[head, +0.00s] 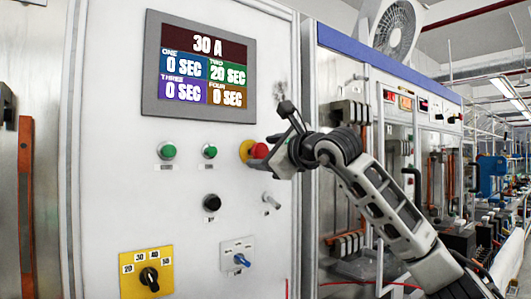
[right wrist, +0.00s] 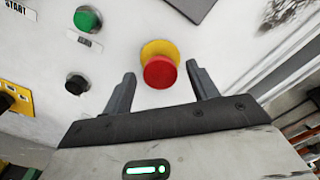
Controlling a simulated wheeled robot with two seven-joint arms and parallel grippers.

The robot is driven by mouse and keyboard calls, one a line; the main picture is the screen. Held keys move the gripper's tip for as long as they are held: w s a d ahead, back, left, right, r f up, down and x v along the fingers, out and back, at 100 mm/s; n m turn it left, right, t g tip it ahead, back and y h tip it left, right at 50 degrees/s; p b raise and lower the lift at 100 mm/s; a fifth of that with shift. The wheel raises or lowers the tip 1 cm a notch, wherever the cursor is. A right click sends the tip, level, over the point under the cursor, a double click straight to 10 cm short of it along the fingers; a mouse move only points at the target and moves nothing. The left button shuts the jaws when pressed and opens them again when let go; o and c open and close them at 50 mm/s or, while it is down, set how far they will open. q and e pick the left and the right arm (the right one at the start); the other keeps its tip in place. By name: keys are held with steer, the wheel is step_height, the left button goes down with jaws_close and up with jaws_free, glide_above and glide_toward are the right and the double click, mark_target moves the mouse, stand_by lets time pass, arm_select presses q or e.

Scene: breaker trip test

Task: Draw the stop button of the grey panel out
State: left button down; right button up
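The stop button (head: 258,151) is a red mushroom head on a yellow collar, on the right side of the grey panel (head: 110,190). In the right wrist view the red button (right wrist: 160,73) stands between and a little beyond the fingertips. My right gripper (head: 272,150) is at the button in the head view, its fingers hiding part of the red head. In the right wrist view the right gripper (right wrist: 162,80) is open, with a clear gap between each finger and the button. My left gripper is in neither view.
The panel carries a display (head: 205,68), green buttons (head: 167,151), a black knob (head: 211,203), a small toggle (head: 271,201), a blue-handled switch (head: 241,259) and a yellow rotary selector (head: 148,275). Another cabinet with a fan (head: 397,30) stands to the right.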

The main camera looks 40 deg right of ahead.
steer(key=shift+s, duration=0.25)
arm_select(q)
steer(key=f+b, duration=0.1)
steer(key=b, duration=0.2)
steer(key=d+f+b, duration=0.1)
steer(key=b, duration=0.1)
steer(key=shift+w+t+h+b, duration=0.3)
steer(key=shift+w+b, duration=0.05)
steer(key=shift+b, duration=0.05)
arm_select(e)
steer(key=s+a, duration=0.1)
steer(key=s, duration=1.4)
steer(key=shift+s+a, duration=0.15)
steer(key=shift+a, duration=0.25)
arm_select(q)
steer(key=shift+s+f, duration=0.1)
